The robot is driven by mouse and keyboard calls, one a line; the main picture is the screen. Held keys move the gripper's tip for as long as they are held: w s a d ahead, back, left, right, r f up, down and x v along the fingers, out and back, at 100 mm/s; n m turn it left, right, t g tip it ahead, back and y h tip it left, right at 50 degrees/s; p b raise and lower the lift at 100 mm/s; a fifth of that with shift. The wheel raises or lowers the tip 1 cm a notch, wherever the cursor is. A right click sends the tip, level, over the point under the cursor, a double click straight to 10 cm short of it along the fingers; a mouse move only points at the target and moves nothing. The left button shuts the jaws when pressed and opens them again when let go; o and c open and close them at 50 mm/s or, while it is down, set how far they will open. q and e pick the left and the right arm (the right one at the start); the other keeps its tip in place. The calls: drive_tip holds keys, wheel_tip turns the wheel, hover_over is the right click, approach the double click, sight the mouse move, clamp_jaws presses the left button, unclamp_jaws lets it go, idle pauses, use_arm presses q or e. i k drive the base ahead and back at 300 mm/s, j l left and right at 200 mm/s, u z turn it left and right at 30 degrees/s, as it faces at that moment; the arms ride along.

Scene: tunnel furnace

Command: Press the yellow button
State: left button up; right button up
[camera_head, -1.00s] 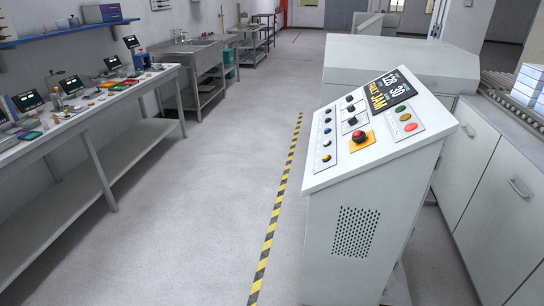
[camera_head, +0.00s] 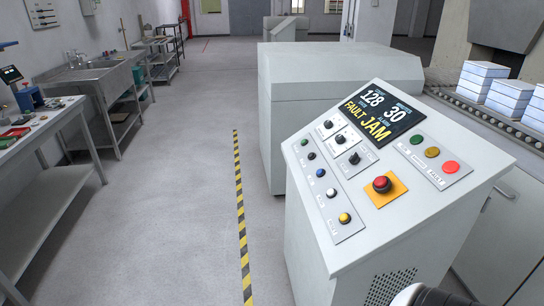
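The yellow button (camera_head: 345,218) is the lowest in a slanting column of small round buttons on the left plate of the control console (camera_head: 400,222). Nothing touches or covers the yellow button. Neither gripper shows. A dark and grey rounded part, apparently of my own arm, shows at the bottom edge, right of centre, below the console face.
A red emergency stop (camera_head: 382,184) on an orange plate sits right of the buttons. Black knobs and green, amber and red lamps are higher up. The display (camera_head: 376,112) reads "FAULT JAM". A roller conveyor (camera_head: 480,111) carries white stacks. Open floor (camera_head: 190,200) lies left.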

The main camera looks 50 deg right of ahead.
sight(343, 216)
drive_tip(key=i, duration=1.25)
drive_tip(key=i+j+z, duration=0.15)
drive_tip(key=i, duration=1.1)
drive_tip(key=z, duration=0.4)
drive_tip(key=i+z, duration=0.1)
drive_tip(key=z, duration=0.35)
drive_tip(key=j+z, duration=0.1)
drive_tip(key=z, duration=0.3)
drive_tip(key=i+z, duration=0.1)
drive_tip(key=z, duration=0.3)
drive_tip(key=j+z, duration=0.15)
drive_tip(key=z, duration=2.3)
